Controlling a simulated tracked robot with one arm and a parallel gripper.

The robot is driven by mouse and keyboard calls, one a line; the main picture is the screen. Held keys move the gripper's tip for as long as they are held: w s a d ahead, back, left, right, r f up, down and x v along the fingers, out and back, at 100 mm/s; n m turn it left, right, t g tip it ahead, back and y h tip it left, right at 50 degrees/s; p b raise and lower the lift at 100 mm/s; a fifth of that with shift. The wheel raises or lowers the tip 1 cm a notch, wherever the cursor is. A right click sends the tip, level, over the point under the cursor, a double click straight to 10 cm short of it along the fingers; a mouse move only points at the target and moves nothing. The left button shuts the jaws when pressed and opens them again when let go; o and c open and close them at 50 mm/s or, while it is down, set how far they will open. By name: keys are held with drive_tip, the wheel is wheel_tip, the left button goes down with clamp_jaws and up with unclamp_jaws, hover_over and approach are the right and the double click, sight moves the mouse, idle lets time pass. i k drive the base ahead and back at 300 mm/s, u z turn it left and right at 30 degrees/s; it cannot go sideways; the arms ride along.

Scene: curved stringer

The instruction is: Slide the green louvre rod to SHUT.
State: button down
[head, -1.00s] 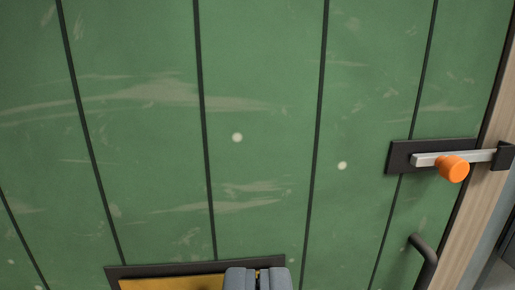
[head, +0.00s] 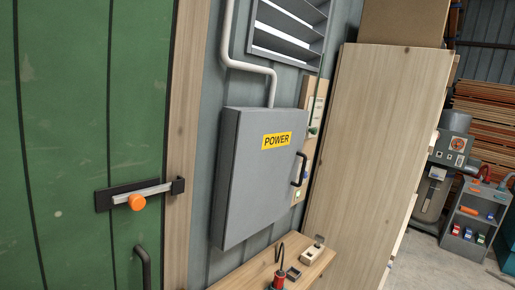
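A grey louvre vent (head: 291,32) with slanted slats is high on the grey wall, upper middle of the head view. A wooden board (head: 310,92) stands just right of and below it. A small green knob (head: 313,131) sits on this board, with a thin rod running up from it beside the louvre. White labels are near the knob, too small to read. My gripper is outside the head view.
A grey POWER box (head: 245,185) juts out left of the board; its black handle (head: 299,169) is close to the board. A wooden bench (head: 275,268) with small items stands below. A tall wood panel (head: 365,150) is at the right. A green door (head: 75,130) with an orange-knobbed bolt (head: 137,202) is at the left.

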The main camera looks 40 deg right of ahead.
sight(313, 130)
drive_tip(key=z, duration=1.35)
